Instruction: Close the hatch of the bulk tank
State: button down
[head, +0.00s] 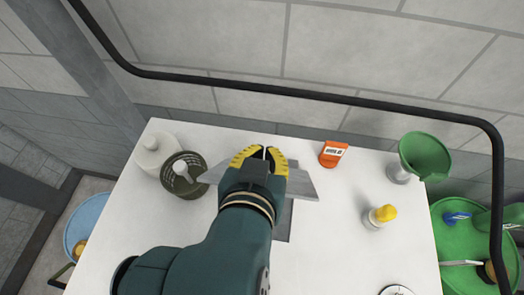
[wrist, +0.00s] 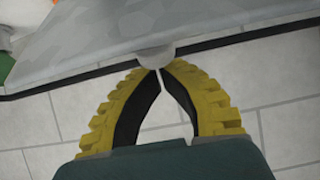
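The hatch of the bulk tank appears as a flat grey plate (head: 300,185) standing out on both sides of my gripper in the head view. Its underside or face (wrist: 110,30) fills the top of the wrist view, with a rounded grey knob (wrist: 155,56) at its edge. My gripper (head: 267,152) has yellow ribbed fingers brought nearly together. In the wrist view its fingertips (wrist: 157,69) meet right at the knob; I cannot tell whether they pinch it or only touch it. A dark grey opening (head: 284,222) shows partly beside my arm. The rest of the tank is hidden.
A black rail (head: 300,95) runs behind.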

jog(key=w+r+p, duration=0.2)
jog(key=r+p, duration=0.1)
jog(key=shift+w+d+r+p, duration=0.2)
jog(key=shift+w+p, duration=0.1)
jog(key=c, duration=1.8)
grip_release()
jog(key=v, duration=0.3)
jog(key=b+v, duration=0.1)
jog(key=v, duration=0.1)
jog(key=b+v, duration=0.1)
jog(key=v, duration=0.2)
jog(key=shift+s+a+f, duration=0.1)
jog(key=shift+s, duration=0.35)
jog(key=shift+w+a+r+t, duration=0.15)
jog(key=shift+a+r+t, duration=0.15)
jog(key=shift+r, duration=0.3)
grip_shut()
jog(key=shift+s+d+f+b, duration=0.2)
jog(key=shift+d+f+b, duration=0.2)
jog(key=shift+d+b, duration=0.15)
jog(key=w+f, duration=0.2)
jog(key=w+f+p, duration=0.1)
jog(key=f, duration=0.2)
jog(key=w+f+p, duration=0.1)
jog(key=w+f, duration=0.1)
jog(key=shift+w+d+f, duration=0.15)
jog(key=shift+w+d, duration=0.2)
jog(key=shift+d, duration=0.05)
jog(key=shift+s+f, duration=0.2)
jog(key=shift+s, duration=0.15)
